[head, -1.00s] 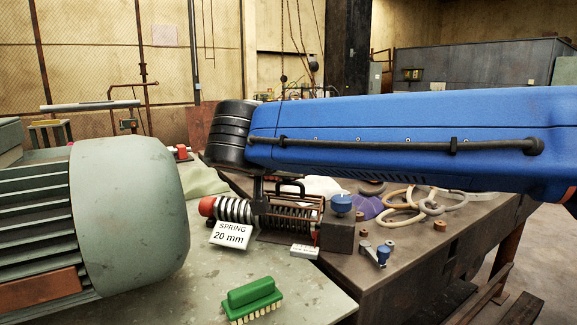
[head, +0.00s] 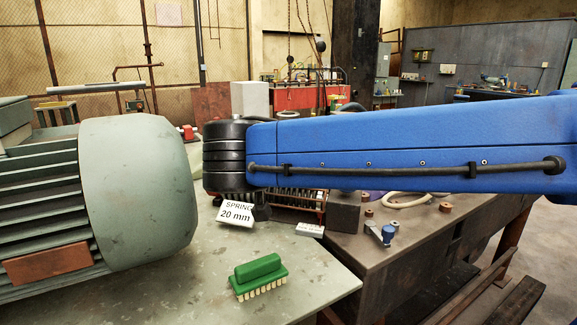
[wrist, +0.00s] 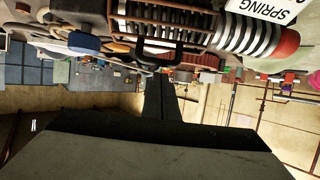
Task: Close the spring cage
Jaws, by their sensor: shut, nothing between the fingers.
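The spring cage (head: 298,201), with rusty bars, is mostly hidden behind my blue arm in the head view. In the wrist view, which is upside down, the cage bars (wrist: 165,18) show with a black handle (wrist: 158,58) on their near side. A thick pale spring (wrist: 238,34) with a red end (wrist: 284,44) sits beside the bars. My gripper (wrist: 159,78) is shut and empty, its dark fingers pointing toward the handle. I cannot tell whether they touch it, or whether the cage is open.
A "SPRING 20 mm" sign (head: 236,214) stands before the cage. A green brush (head: 258,275) lies on the front bench, and a large grey-green motor (head: 135,190) fills the left. A dark block (head: 343,211) and a ring (head: 406,199) lie to the right.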

